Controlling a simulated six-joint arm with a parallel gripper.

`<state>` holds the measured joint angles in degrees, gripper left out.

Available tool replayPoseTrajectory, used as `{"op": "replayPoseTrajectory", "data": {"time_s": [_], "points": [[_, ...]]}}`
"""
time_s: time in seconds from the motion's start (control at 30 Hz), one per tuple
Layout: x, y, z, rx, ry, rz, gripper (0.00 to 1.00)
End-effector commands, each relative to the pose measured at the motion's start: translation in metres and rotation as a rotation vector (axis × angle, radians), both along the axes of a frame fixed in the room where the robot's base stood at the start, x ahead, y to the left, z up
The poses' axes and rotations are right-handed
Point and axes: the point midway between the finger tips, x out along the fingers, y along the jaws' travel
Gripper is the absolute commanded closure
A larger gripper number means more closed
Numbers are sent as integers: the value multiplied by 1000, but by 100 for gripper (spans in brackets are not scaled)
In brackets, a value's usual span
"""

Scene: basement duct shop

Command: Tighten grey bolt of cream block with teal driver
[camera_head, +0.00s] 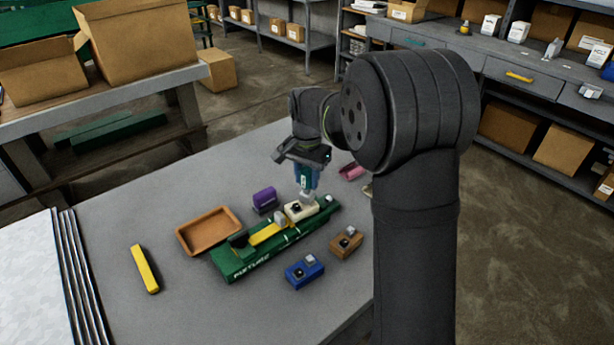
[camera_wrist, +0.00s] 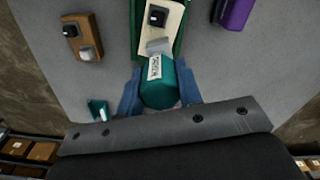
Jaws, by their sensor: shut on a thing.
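My gripper (camera_head: 305,179) is shut on the teal driver (camera_head: 303,184), which points down over the cream block (camera_head: 300,212). In the wrist view the driver (camera_wrist: 160,91) sits between two blue fingers and carries a white label. The cream block (camera_wrist: 170,12) sits in a green fixture (camera_head: 262,256) and has a black bolt (camera_wrist: 157,16) and a grey bolt (camera_wrist: 158,46). The driver's lower end lines up with the grey bolt (camera_head: 306,197); whether they touch is hard to tell.
An orange-brown tray (camera_head: 232,247), purple block (camera_head: 264,199), yellow bar (camera_head: 145,269), blue block (camera_head: 304,272), brown block (camera_head: 346,243) and pink piece (camera_head: 351,172) surround the fixture. In the wrist view a small teal piece (camera_wrist: 97,110) lies at lower left.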

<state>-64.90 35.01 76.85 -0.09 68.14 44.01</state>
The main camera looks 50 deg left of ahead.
Motion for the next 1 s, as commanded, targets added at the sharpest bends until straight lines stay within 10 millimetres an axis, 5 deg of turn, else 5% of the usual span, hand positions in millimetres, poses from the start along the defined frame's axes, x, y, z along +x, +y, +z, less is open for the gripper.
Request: {"op": "replayPoseTrajectory", "data": {"time_s": [0.37,0.77,1.0], "points": [[0,0,0,1,0,-280,90],[0,0,0,1,0,-330,90],[0,1,0,2,0,-548,90]]}}
